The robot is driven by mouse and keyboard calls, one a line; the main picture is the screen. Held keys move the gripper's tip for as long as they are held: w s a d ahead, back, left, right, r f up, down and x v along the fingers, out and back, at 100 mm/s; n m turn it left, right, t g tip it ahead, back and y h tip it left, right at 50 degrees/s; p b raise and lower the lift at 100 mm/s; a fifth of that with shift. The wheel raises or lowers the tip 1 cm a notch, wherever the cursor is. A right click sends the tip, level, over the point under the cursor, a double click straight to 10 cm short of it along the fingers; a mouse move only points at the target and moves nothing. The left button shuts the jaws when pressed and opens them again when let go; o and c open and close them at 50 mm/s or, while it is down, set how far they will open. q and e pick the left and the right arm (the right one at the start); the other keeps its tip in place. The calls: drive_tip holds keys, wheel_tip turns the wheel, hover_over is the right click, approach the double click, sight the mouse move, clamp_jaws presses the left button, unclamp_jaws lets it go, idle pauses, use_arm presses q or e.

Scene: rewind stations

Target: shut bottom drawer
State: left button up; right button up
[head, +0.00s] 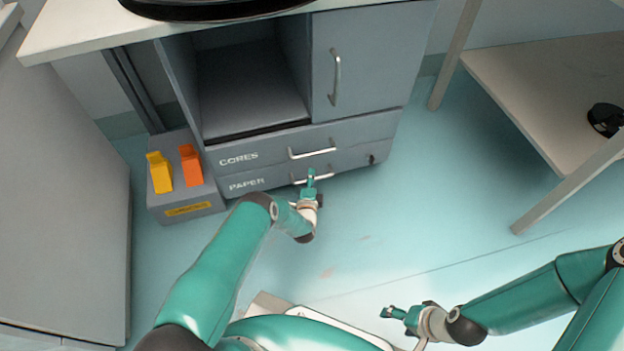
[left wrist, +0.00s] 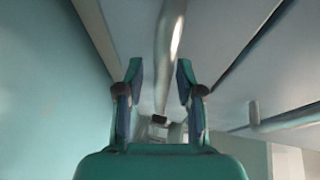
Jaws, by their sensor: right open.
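The bottom drawer, marked PAPER (head: 270,179), is in the grey cabinet under the drawer marked CORES (head: 265,153). Its front looks close to flush with the cabinet; I cannot tell whether a small gap is left. My left gripper (head: 311,175) is at the PAPER drawer's bar handle (head: 327,178). In the left wrist view its two fingers (left wrist: 160,80) stand apart, with a pale bar (left wrist: 170,45) running between and beyond them. Contact with the bar is not clear. My right gripper (head: 387,312) is open and empty above the floor, away from the cabinet.
A grey box with a yellow and an orange item (head: 190,165) stands left of the drawers. Above the drawers are an open compartment (head: 250,90) and a door with a vertical handle (head: 336,77). A pale table (head: 550,90) stands at the right. The floor between is clear.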

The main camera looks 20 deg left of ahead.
use_arm(q)
drive_tip(key=shift+s+d, duration=0.1)
drive_tip(key=v, duration=1.1)
drive_tip(key=shift+s, duration=0.4)
